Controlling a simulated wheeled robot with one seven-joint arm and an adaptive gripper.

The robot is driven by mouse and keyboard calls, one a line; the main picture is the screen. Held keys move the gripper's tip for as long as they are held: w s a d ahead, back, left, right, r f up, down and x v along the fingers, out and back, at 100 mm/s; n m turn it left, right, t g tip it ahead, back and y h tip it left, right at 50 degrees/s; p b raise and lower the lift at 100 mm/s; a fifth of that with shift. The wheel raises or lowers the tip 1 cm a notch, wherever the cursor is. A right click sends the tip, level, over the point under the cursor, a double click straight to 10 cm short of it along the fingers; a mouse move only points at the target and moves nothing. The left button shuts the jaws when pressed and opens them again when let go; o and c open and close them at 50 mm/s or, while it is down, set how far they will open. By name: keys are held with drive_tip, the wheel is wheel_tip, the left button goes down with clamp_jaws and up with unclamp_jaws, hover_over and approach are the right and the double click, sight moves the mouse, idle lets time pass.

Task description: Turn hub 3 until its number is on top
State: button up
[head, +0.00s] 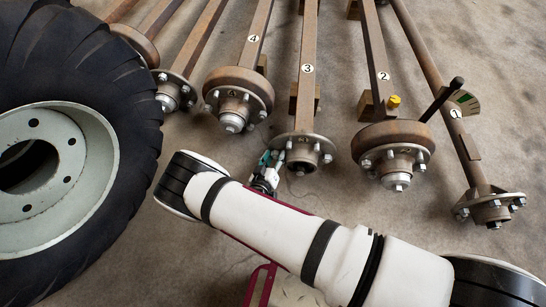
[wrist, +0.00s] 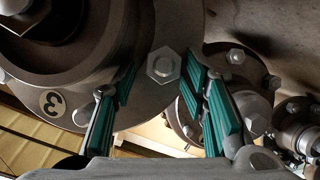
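Hub 3 (head: 322,143) is the rusty round flange at the near end of the axle (head: 308,100) marked 3. In the wrist view the number disc (wrist: 52,102) lies lower left on the flange and looks turned. My gripper (head: 272,158) is at the left side of hub 3. In the wrist view its teal-padded fingers (wrist: 160,100) are apart, one on each side of a hex-headed wheel bolt (wrist: 163,65). I cannot tell whether the pads touch the flange.
A large tyre (head: 125,130) with a pale rim stands at the left. The hub of axle 4 (head: 237,88) is close on the left, and the hub of axle 2 (head: 392,145) on the right. Axle 1 (head: 430,65) carries a black lever (head: 442,100).

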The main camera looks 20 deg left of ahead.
drive_tip(key=shift+a+r, duration=0.15)
drive_tip(key=shift+r, duration=0.05)
idle(0.3)
drive_tip(key=shift+s, duration=0.3)
drive_tip(key=v, duration=1.1)
drive_tip(key=shift+s+r, duration=0.1)
